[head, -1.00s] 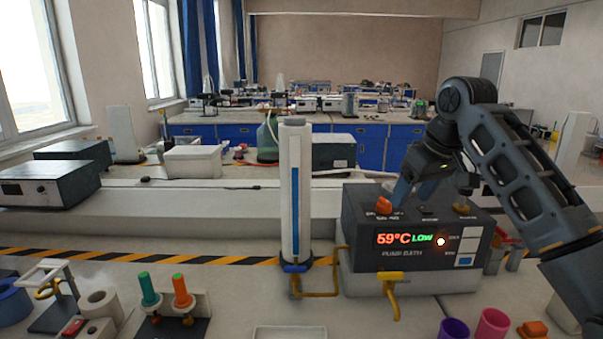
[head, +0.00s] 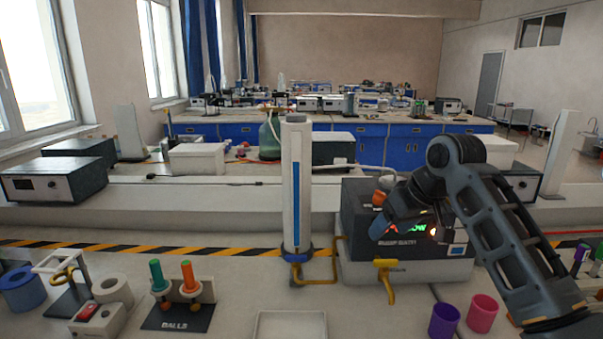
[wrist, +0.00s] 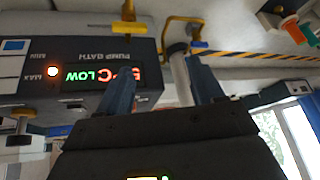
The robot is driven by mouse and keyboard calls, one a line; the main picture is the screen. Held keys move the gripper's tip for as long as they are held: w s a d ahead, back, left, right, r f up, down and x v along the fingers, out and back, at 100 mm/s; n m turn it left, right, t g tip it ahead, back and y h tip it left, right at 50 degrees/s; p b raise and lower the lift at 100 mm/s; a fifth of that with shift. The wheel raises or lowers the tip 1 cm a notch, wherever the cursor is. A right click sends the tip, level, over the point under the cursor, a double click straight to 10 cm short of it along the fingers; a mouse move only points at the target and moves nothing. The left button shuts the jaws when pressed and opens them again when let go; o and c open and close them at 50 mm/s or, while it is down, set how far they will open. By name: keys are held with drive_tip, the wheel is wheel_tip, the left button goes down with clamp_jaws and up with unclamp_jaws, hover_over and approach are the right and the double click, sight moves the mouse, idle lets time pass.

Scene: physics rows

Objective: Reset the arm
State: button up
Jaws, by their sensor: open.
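My arm comes in from the right in the head view and bends down in front of the pump bath (head: 357,212), a dark box with a lit display on a pale base. My gripper (head: 380,229) hangs before the left part of its front and covers part of the display. In the wrist view, which is upside down, the two blue fingers of my gripper (wrist: 164,80) stand apart with nothing between them. The display reads LOW there; a finger hides part of the number.
A tall white column with a blue stripe (head: 296,190) and yellow taps (head: 386,278) stand close by. Purple (head: 444,321) and pink (head: 482,314) cups are at front right. A balls rack (head: 187,316) and white tray (head: 262,328) are at front left and middle.

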drive_tip(key=s+a+f+m+t+y, duration=0.15)
drive_tip(key=s+a+f, duration=0.25)
drive_tip(key=s+f, duration=0.55)
drive_tip(key=s+a+f+m+t+y, duration=0.1)
drive_tip(key=s+a+f+m+t, duration=0.15)
drive_tip(key=s+a+f, duration=0.5)
drive_tip(key=s+d+f+m+t+h, duration=0.1)
drive_tip(key=s+d+f+t+h, duration=0.15)
drive_tip(key=s, duration=0.65)
drive_tip(key=s+d+f+m+t+h, duration=0.1)
drive_tip(key=s+d+f, duration=0.3)
drive_tip(key=s, duration=0.5)
drive_tip(key=s+d+r+t+h, duration=0.1)
drive_tip(key=s+d+r, duration=0.3)
drive_tip(key=s+r, duration=0.3)
drive_tip(key=s+d+r+n+t+h, duration=0.1)
drive_tip(key=s+d+r, duration=0.2)
drive_tip(key=s+r, duration=0.5)
drive_tip(key=s, duration=0.8)
drive_tip(key=shift+d+n, duration=0.3)
drive_tip(key=shift+d, duration=0.1)
